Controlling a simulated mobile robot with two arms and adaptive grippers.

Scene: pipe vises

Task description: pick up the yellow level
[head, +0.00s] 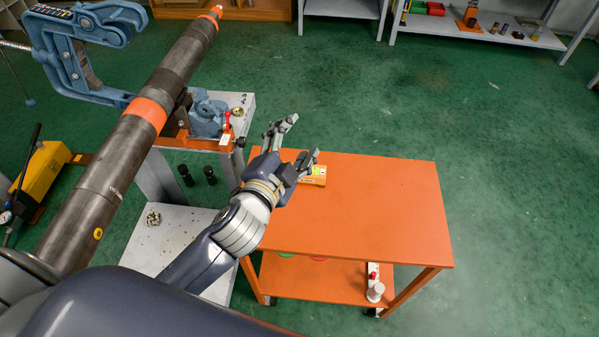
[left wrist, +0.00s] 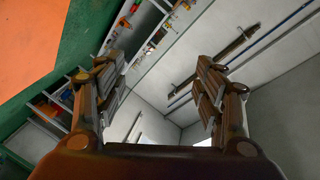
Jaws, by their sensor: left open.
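The yellow level (head: 315,175) lies on the orange cart top (head: 370,215), near its far left part. The gripper hides part of it in the head view. My left gripper (head: 303,136) is open and empty, above the cart's far left corner, with its fingers pointing away from the level toward the upper right. In the left wrist view the open fingers (left wrist: 160,75) have nothing between them, and the level does not show there. My right gripper is in neither view.
A long dark pipe (head: 120,150) with orange bands runs diagonally at the left, by a blue vise (head: 207,115) on a grey bench. The cart's lower shelf (head: 330,280) holds a few items. Most of the cart top is clear. Shelves (left wrist: 150,30) and a wall show in the wrist view.

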